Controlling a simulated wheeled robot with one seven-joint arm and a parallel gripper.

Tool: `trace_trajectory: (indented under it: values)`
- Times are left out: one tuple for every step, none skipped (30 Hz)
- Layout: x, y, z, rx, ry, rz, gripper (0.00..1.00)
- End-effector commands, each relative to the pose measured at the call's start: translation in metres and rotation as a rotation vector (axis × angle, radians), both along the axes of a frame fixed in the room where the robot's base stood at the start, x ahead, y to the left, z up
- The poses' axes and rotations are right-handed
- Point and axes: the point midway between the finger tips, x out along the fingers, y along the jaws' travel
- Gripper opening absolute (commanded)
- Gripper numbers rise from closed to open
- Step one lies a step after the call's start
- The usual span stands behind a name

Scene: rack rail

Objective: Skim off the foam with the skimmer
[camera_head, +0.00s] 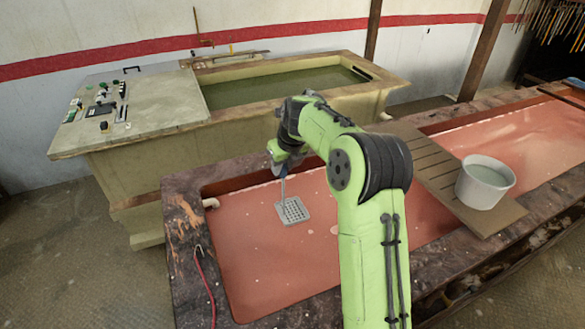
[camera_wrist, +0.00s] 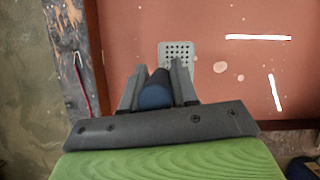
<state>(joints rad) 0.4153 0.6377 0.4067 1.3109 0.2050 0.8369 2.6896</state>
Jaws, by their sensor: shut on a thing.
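The skimmer (camera_head: 292,210) is a grey perforated square plate on a thin upright handle. My gripper (camera_head: 281,165) is shut on its handle, above the vat of red liquid (camera_head: 250,260). In the wrist view my gripper (camera_wrist: 157,82) holds a dark blue handle end, with the skimmer plate (camera_wrist: 178,50) beyond it. The plate is at or just above the red surface; I cannot tell which. Pale foam patches (camera_wrist: 219,77) float on the liquid right of the plate in the wrist view. Part of the vat is hidden behind my arm.
A white bucket (camera_head: 485,182) stands on a slatted wooden board (camera_head: 437,170) across the vat, right of my arm. A second vat of green liquid (camera_head: 285,88) stands behind, with a cluttered tabletop (camera_head: 130,110) at its left. A red cord (camera_head: 205,285) hangs at the vat's left rim.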

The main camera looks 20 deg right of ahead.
Motion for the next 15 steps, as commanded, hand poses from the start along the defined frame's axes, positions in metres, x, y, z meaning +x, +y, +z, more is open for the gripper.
trace_trajectory:
  values:
    - [0.000, 0.000, -0.002, -0.001, -0.001, -0.004, 0.00]
    - [0.000, 0.000, -0.004, 0.000, -0.001, -0.004, 0.00]
    - [0.000, -0.001, -0.007, -0.001, -0.001, -0.004, 0.00]
    - [0.000, -0.001, -0.010, -0.001, -0.001, -0.004, 0.00]
    - [0.000, -0.001, -0.013, -0.001, 0.000, -0.004, 0.00]
    - [0.000, -0.001, -0.019, 0.000, 0.000, -0.002, 0.00]
    - [0.000, -0.001, -0.023, 0.000, 0.000, -0.002, 0.00]
    - [0.000, -0.001, -0.028, 0.000, 0.000, -0.002, 0.00]
    - [0.000, -0.001, -0.035, -0.001, 0.000, -0.001, 0.00]
    - [0.000, -0.001, -0.040, -0.001, 0.000, -0.001, 0.00]
    - [0.000, -0.001, -0.046, -0.001, 0.000, -0.001, 0.00]
    - [0.000, -0.001, -0.052, -0.001, 0.000, -0.001, 0.00]
    - [0.000, -0.001, -0.057, -0.001, 0.000, -0.001, 0.00]
    - [0.000, -0.001, -0.062, -0.001, 0.000, -0.001, 0.00]
    - [0.000, -0.001, -0.069, -0.001, 0.000, -0.001, 0.00]
